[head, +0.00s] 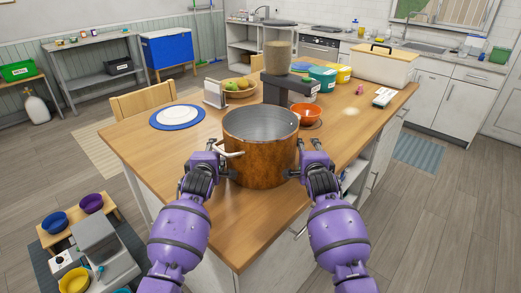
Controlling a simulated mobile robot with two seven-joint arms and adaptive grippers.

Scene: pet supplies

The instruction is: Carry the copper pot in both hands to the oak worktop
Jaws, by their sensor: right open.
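The copper pot (258,160), large and open-topped with a grey inside, stands upright at the near part of the oak worktop (155,152). It looks empty, and its base appears to rest on the wood. A pale handle (232,154) shows on its left side; the right handle is hidden. My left gripper (225,160) is at the pot's left side by that handle, its fingers spread apart. My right gripper (297,160) is open at the pot's right side. Whether either touches the pot is hard to tell.
Behind the pot are an orange bowl (306,114), a dark stand (284,90), a fruit basket (240,87) and teal tub (322,77). A white plate on a blue mat (163,123) lies left. The worktop's left front is clear.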

